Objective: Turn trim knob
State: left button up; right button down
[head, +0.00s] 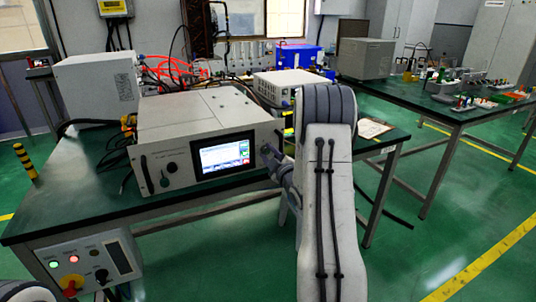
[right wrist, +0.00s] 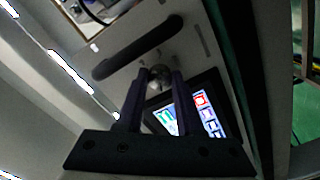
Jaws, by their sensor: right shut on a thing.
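The microwave generator (head: 200,118) is a grey-white box on the green table, with a lit screen (head: 225,156) on its front panel. My right gripper (head: 270,158) is at the panel, right of the screen. In the right wrist view, the two dark fingers of my right gripper (right wrist: 160,82) are shut on a round metallic trim knob (right wrist: 160,72), one finger on each side. The screen (right wrist: 186,116) shows partly behind the fingers. In the head view the knob is mostly hidden by the gripper. My left gripper is not in view.
A dark bar handle (right wrist: 137,47) stands out from the panel close beyond the knob. A control box (head: 85,262) with buttons and a red-yellow switch hangs at the table's front left. Other instruments stand behind the generator. A second table (head: 450,100) is at right.

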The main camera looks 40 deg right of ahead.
jog(key=shift+m, duration=0.3)
jog(key=m+b, duration=0.1)
jog(key=m, duration=0.1)
jog(key=shift+f+m, duration=0.1)
jog(key=shift+m, duration=1.9)
jog(key=c, duration=0.5)
grip_release()
jog(key=shift+c, duration=0.2)
